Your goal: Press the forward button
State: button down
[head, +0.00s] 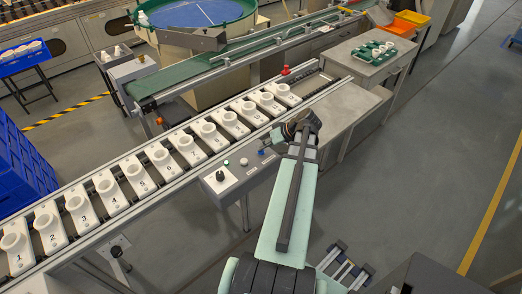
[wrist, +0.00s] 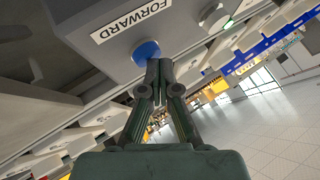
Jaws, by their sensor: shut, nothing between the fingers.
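The forward button is a round blue button (wrist: 146,52) on the grey control box, next to a white label reading FORWARD (wrist: 130,22) in the wrist view. My gripper (wrist: 160,66) is shut and empty, its fingertips at the button's lower right edge in that view. I cannot tell whether they touch it. In the head view the control box (head: 232,184) stands at the conveyor's near side, and my gripper (head: 271,143) is over its right end. The blue button shows there as a small spot (head: 262,152) beside the fingers.
The box also carries a black knob (head: 220,175), a green button (head: 226,163) and a white button (head: 244,162). Behind it runs a conveyor with several numbered white bulb holders (head: 137,175). A grey bench (head: 347,115) is right of my gripper. Open floor lies to the right.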

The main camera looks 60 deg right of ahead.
jog(key=shift+r, duration=0.15)
jog(key=shift+r+p, duration=0.4)
jog(key=shift+r, duration=0.45)
jog(key=shift+r+p, duration=1.3)
jog(key=shift+r, duration=1.15)
